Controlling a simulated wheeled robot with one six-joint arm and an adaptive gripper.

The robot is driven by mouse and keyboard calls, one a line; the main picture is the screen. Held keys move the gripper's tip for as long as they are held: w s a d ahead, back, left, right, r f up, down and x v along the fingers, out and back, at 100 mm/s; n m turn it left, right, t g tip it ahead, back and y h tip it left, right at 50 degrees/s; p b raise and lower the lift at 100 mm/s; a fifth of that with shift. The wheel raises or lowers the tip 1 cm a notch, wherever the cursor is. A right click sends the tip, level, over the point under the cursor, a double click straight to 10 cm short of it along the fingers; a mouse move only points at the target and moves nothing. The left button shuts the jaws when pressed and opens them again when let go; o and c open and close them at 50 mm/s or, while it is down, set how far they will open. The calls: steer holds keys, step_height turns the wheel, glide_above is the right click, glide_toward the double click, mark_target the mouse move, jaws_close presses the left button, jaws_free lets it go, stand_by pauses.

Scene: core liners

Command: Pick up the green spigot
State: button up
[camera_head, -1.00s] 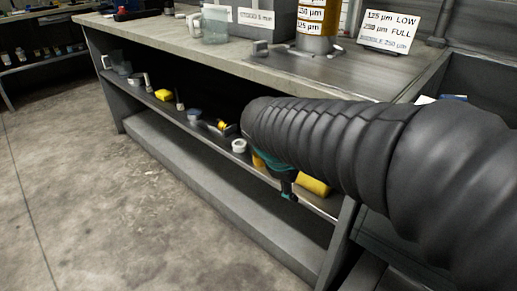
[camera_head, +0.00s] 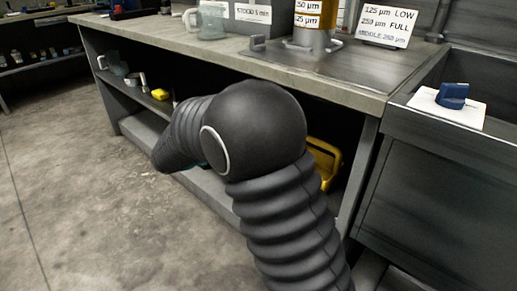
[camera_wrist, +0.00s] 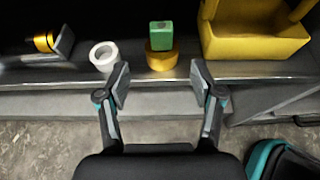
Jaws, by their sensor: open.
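In the wrist view, the green spigot (camera_wrist: 161,36) is a small green block standing upright on a round yellow base (camera_wrist: 161,62), near the front edge of the shelf. My gripper (camera_wrist: 160,84) is open and empty. Its two fingers are spread left and right of the spigot's line, in front of the shelf edge and apart from the spigot. In the head view, my arm hides the spigot and nearly all of my gripper.
A white ring-shaped piece (camera_wrist: 103,56) stands left of the spigot, with a yellow-and-grey fitting (camera_wrist: 45,42) further left. A yellow bin (camera_wrist: 256,42) stands close on the right. The shelf (camera_head: 130,88) lies under a bench top (camera_head: 230,65). Floor at left is clear.

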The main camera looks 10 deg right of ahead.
steer(key=x, duration=1.2)
steer(key=shift+s, duration=0.15)
jaws_close()
